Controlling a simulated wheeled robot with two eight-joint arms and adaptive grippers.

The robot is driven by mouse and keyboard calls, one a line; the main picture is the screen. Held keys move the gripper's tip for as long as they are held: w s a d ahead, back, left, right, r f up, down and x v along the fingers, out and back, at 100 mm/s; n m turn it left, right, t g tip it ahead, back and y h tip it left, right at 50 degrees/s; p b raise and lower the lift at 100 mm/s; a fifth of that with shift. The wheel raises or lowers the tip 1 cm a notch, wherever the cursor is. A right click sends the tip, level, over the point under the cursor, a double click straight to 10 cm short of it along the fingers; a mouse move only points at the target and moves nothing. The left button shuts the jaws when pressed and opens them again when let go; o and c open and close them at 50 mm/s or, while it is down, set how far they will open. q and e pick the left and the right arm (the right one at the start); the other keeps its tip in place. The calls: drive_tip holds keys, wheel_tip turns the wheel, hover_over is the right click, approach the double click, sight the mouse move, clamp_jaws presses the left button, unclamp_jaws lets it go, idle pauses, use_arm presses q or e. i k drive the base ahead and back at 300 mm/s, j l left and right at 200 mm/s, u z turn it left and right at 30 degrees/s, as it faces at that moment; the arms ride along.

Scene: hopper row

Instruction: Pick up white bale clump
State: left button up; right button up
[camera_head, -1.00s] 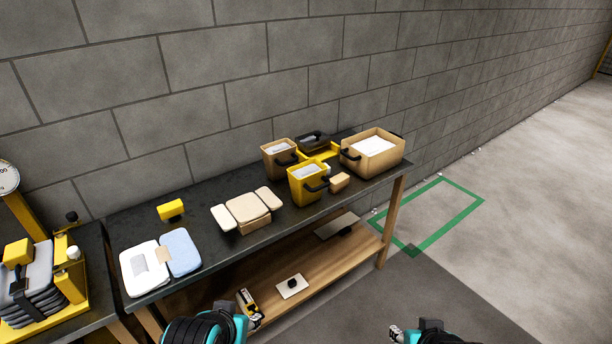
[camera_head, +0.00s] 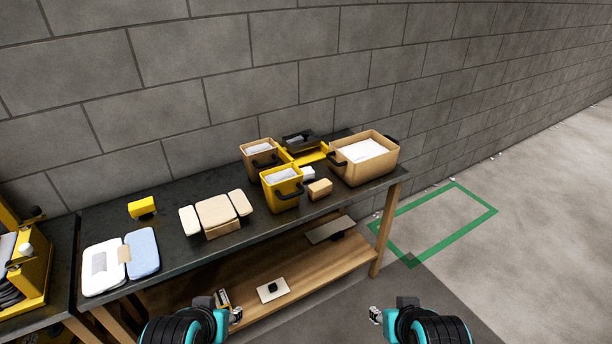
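A small white block (camera_head: 308,172), which may be the white bale clump, sits on the dark tabletop just right of the yellow bin (camera_head: 282,190) and is partly hidden. White material also lies in the yellow bin, in the tan bin (camera_head: 262,163) behind it and in the large tan crate (camera_head: 348,174). My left gripper (camera_head: 236,316) is low at the front, before the lower shelf and well apart from the white block. My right gripper (camera_head: 376,315) is low, right of the table's front leg. Both are too small to tell open from shut.
A small tan block (camera_head: 320,189) sits in front of the white block. Beige pads (camera_head: 217,213), a yellow block (camera_head: 142,207) and a white-and-blue folded pad (camera_head: 143,252) lie to the left. A block wall stands behind; floor at right is clear around a green outline (camera_head: 480,222).

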sight(309, 173)
drive_tip(key=i+l+u, duration=0.1)
drive_tip(key=i+l, duration=0.2)
drive_tip(key=i+l+u, duration=0.25)
drive_tip(key=i+l, duration=0.25)
drive_tip(key=l, duration=0.25)
drive_tip(key=i+l+u, duration=0.25)
drive_tip(key=i+l, duration=0.2)
drive_tip(key=l, duration=0.35)
drive_tip(key=i, duration=0.45)
